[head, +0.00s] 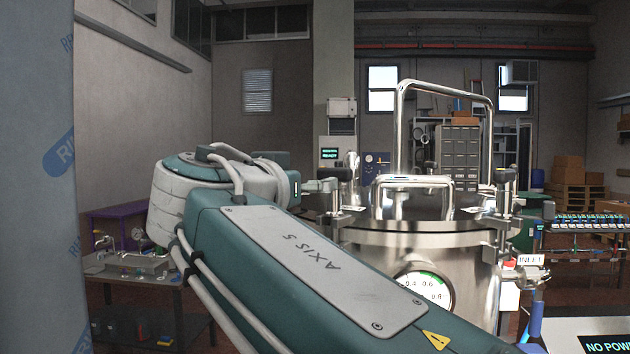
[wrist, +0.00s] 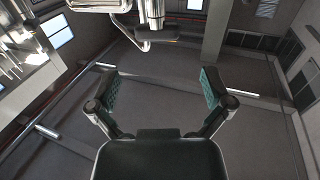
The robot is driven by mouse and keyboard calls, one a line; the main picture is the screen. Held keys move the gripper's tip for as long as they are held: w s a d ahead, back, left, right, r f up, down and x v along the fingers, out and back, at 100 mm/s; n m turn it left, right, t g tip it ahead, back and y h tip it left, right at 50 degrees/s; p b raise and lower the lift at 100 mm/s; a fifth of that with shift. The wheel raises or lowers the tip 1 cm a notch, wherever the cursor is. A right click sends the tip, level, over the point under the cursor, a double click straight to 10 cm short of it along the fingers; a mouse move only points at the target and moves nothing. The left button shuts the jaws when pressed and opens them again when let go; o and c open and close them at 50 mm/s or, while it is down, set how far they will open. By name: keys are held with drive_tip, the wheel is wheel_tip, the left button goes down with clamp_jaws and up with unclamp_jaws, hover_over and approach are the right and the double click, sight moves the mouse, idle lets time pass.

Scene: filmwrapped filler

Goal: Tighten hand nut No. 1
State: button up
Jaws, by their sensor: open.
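A shiny steel vessel (head: 400,235) with a lid stands at the centre right in the head view. A hand nut with a dark top (head: 343,175) sits on a clamp at the lid's left edge, and another (head: 504,178) at its right edge. No number is readable on either. My gripper (head: 328,186) is beside the left nut in the head view, its tips partly lost against the nut and clamp. In the wrist view my gripper (wrist: 158,82) is open with nothing between its pads. Steel parts (wrist: 150,14) hang at the top there, beyond the fingertips.
A tall steel hoop (head: 398,120) and a lower handle (head: 412,182) rise from the vessel. A pressure gauge (head: 425,290) is on its front. A bench with fittings (head: 135,265) stands at the left, a wrapped pale panel (head: 35,180) at the far left edge.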

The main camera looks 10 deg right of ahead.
drive_tip(key=shift+v, duration=1.25)
